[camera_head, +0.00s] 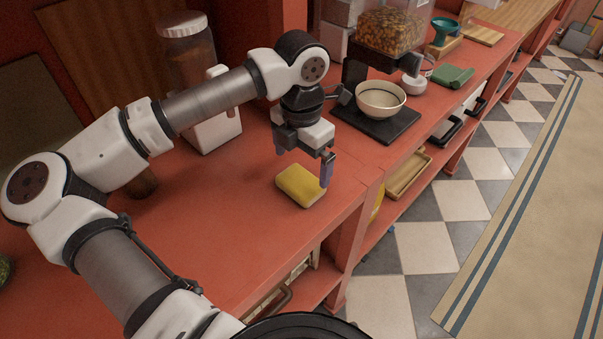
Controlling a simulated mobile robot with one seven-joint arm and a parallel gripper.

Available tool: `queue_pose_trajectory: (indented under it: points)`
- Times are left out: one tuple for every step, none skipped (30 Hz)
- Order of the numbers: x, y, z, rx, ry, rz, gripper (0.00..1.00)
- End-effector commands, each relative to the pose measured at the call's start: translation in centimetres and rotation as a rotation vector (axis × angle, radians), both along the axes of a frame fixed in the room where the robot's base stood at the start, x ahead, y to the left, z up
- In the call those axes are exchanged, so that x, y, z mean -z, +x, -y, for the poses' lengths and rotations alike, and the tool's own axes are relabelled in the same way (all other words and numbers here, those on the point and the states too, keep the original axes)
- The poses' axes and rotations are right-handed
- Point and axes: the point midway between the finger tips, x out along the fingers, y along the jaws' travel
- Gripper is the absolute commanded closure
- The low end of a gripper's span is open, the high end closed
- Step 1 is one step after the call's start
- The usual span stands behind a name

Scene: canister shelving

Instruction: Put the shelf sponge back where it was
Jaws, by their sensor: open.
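A yellow sponge (299,186) lies flat on the red counter (235,215), near its front edge. My gripper (303,166) points down over the sponge with its fingers apart. One finger is at the sponge's right side and the other is behind its far left side. I cannot tell whether either finger touches the sponge. A lower shelf (372,255) runs under the counter.
A bowl (381,98) stands on a dark scale-like base (374,125) right of my gripper. A clear bin of brown pieces (388,33) stands behind it. A glass jar (186,50) and a white container (213,125) stand at the back. The counter left of the sponge is clear.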

Motion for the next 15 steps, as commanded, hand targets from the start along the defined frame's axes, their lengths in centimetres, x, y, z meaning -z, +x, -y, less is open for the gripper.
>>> queue_pose_trajectory:
  points:
    - [-1.0,0.1,0.0,-0.001,0.004,0.004,0.0]
    - [-1.7,0.0,0.0,0.0,0.002,0.005,0.0]
    - [-2.6,0.1,0.0,-0.001,0.003,0.004,0.0]
    - [-3.2,0.1,0.0,-0.002,0.002,0.004,0.0]
    - [-3.8,0.1,0.0,-0.001,0.003,0.003,0.0]
    - [-4.5,0.0,0.0,0.0,0.001,0.003,0.0]
    - [-5.0,0.0,0.0,0.0,0.001,0.003,0.0]
    - [-5.4,0.1,0.0,-0.001,0.002,0.002,0.0]
    - [-6.0,0.0,0.0,0.0,0.001,0.001,0.0]
    - [-6.3,0.0,0.0,0.0,0.002,0.001,0.0]
    - [-6.5,0.0,0.0,0.0,0.002,0.001,0.0]
    - [-6.8,0.0,0.0,0.0,0.001,0.001,0.0]
    - [-7.0,0.0,0.0,0.0,0.001,0.001,0.0]
    - [-7.2,0.0,0.0,0.001,0.0,0.0,0.0]
    - [-7.3,0.0,0.0,0.001,0.0,0.0,0.0]
